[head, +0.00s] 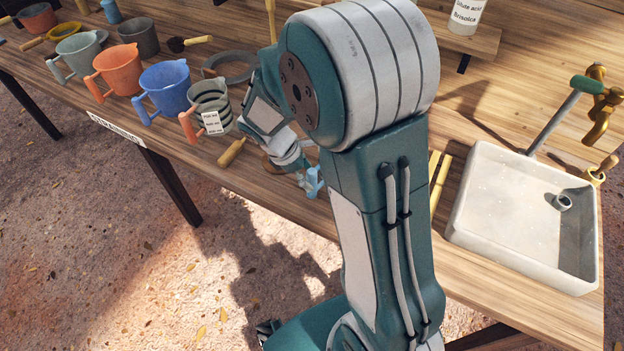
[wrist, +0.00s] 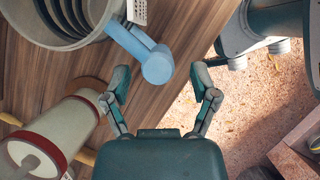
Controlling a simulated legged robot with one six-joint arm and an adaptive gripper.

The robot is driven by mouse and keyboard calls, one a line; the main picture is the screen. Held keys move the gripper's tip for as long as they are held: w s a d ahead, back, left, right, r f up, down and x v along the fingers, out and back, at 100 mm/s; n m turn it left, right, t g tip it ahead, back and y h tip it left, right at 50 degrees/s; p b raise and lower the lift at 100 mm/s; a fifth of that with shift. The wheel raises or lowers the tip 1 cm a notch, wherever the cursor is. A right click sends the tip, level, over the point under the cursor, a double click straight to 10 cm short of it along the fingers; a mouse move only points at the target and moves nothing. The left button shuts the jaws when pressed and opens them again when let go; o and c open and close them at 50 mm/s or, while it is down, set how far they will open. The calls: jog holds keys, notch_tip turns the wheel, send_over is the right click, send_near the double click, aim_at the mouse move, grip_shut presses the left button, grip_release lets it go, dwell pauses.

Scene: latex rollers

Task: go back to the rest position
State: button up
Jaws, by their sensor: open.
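My gripper (wrist: 160,74) is open in the wrist view, its two fingers spread apart with nothing between them that I can see held. The blue handle (wrist: 146,52) of a grey ringed container (wrist: 62,22) lies just ahead of the fingertips, and I cannot tell whether it touches them. In the head view my arm bends over the table's front edge and hides most of the gripper. A small light-blue piece (head: 315,183) shows beside the arm there.
Mugs line the left of the table: orange (head: 119,70), blue (head: 167,87) and striped (head: 209,103). A white basin (head: 500,215) stands at right. A pale cylinder with a red band (wrist: 52,128) is near the left finger. Open ground lies in front.

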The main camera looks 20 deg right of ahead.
jog(key=v, duration=0.8)
jog(key=shift+a+r, duration=0.15)
jog(key=shift+r, duration=0.15)
jog(key=shift+w, duration=0.1)
jog(key=s+r+m+t+y, duration=0.5)
jog(key=s+r+m+t, duration=0.2)
jog(key=s+r+m, duration=0.5)
jog(key=shift+s+m, duration=1)
jog(key=shift+s, duration=1.15)
